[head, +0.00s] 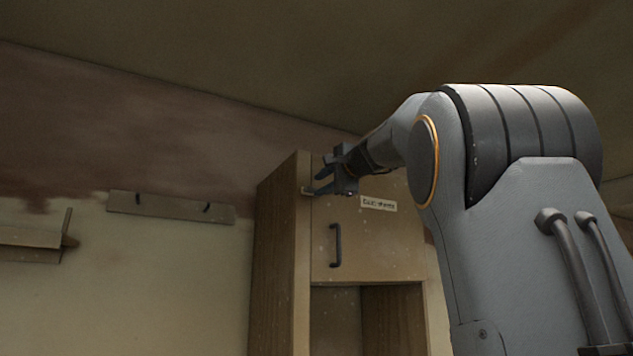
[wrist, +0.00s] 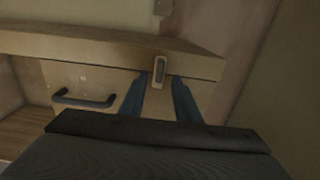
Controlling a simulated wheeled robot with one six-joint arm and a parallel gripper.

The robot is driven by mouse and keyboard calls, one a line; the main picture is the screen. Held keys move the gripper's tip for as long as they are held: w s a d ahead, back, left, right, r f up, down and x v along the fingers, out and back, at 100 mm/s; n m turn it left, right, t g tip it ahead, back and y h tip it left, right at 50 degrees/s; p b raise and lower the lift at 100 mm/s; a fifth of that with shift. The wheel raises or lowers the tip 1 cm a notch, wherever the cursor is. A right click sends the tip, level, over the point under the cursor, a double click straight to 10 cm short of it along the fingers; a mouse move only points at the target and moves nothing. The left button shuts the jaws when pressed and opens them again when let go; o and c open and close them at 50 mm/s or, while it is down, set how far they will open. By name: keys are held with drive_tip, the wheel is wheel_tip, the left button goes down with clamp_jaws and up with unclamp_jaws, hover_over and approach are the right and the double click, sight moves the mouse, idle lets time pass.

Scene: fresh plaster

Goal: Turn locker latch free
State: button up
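The locker (head: 279,235) is a tall wooden cabinet. Its upper door (head: 375,240) is closed and has a dark bar handle (head: 335,245). A small pale latch (head: 306,191) sits at the door's upper left edge; in the wrist view the latch (wrist: 160,70) is an upright oblong plate across the edge. My gripper (head: 319,183) is at the latch. In the wrist view its two blue fingers (wrist: 159,82) are apart, one on each side of the latch's lower end. I cannot tell whether they touch it.
A label (head: 379,204) is on the door. An open compartment (head: 336,320) lies below it. A rail with pegs (head: 170,207) and a small shelf (head: 30,240) are on the wall at left. The sloping ceiling is close above the locker.

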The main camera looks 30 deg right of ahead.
sight(313, 188)
drive_tip(key=shift+w+a+p, duration=0.1)
drive_tip(key=shift+w+p, duration=0.7)
drive_tip(key=shift+w, duration=1.05)
drive_tip(key=shift+c, duration=0.2)
clamp_jaws()
